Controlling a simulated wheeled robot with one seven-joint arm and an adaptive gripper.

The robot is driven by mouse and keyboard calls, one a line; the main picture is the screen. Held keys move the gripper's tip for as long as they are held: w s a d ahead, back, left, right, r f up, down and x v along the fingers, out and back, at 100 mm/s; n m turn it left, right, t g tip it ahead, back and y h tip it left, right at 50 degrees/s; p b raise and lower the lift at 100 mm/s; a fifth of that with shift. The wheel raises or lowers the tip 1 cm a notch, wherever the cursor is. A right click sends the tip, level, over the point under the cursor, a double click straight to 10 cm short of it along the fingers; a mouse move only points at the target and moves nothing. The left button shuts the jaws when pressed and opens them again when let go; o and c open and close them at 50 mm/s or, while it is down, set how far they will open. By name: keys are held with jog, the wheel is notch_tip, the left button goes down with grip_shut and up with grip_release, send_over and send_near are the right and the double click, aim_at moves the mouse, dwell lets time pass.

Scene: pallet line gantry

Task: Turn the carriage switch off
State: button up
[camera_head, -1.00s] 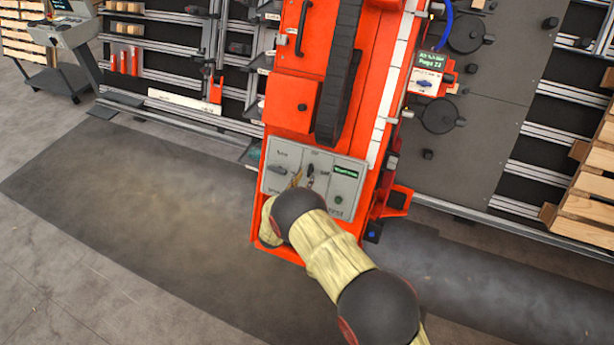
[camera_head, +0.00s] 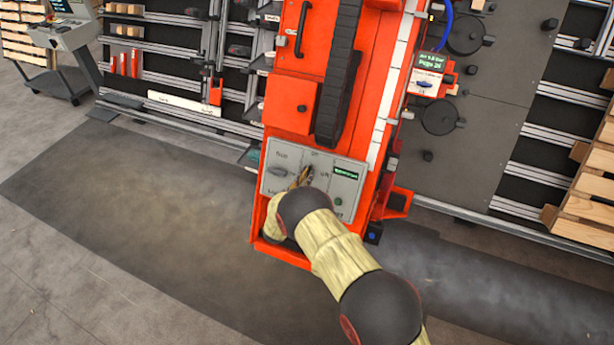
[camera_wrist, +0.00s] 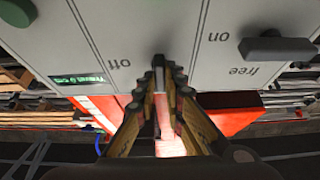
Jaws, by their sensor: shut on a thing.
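The carriage control panel (camera_head: 350,177) is a grey plate low on the orange carriage (camera_head: 288,100). In the wrist view the panel appears upside down, with "off" and "on" labels either side of my gripper. My gripper (camera_wrist: 168,80) is shut on the dark carriage switch (camera_wrist: 158,61), its two fingers on either side of the handle.
A second knob (camera_wrist: 276,48), beside the "free" label, sits on the same panel; it is at the left in the head view (camera_head: 279,172). A green display (camera_head: 346,172) and green button (camera_head: 338,201) are at the panel's right.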

jog(key=shift+n, duration=0.4)
grip_shut()
jog(key=n+y+p, duration=0.1)
jog(key=n+y, duration=0.1)
jog(key=n, duration=0.1)
jog(key=n+y+p, duration=0.1)
jog(key=n, duration=0.2)
jog(key=shift+d+r+y, duration=0.1)
jog(key=shift+d+y, duration=0.1)
jog(key=shift+y, duration=0.2)
jog(key=n+y+p, duration=0.1)
jog(key=n, duration=0.2)
jog(key=n+y, duration=0.2)
jog(key=n, duration=0.1)
jog(key=shift+d+r+n+g+p, duration=0.15)
jog(key=shift+n+g+p, duration=0.15)
jog(key=shift+g+p, duration=0.1)
jog(key=n+g+y+p, duration=0.1)
jog(key=n+g, duration=0.1)
jog(key=n, duration=0.3)
jog(key=shift+r, duration=0.1)
jog(key=shift+n+g+y+p, duration=0.5)
jog(key=shift+n+g+p, duration=0.1)
jog(key=shift+n, duration=0.8)
jog(key=o, duration=0.6)
grip_release()
jog(key=shift+c, duration=0.2)
jog(key=shift+o, duration=0.5)
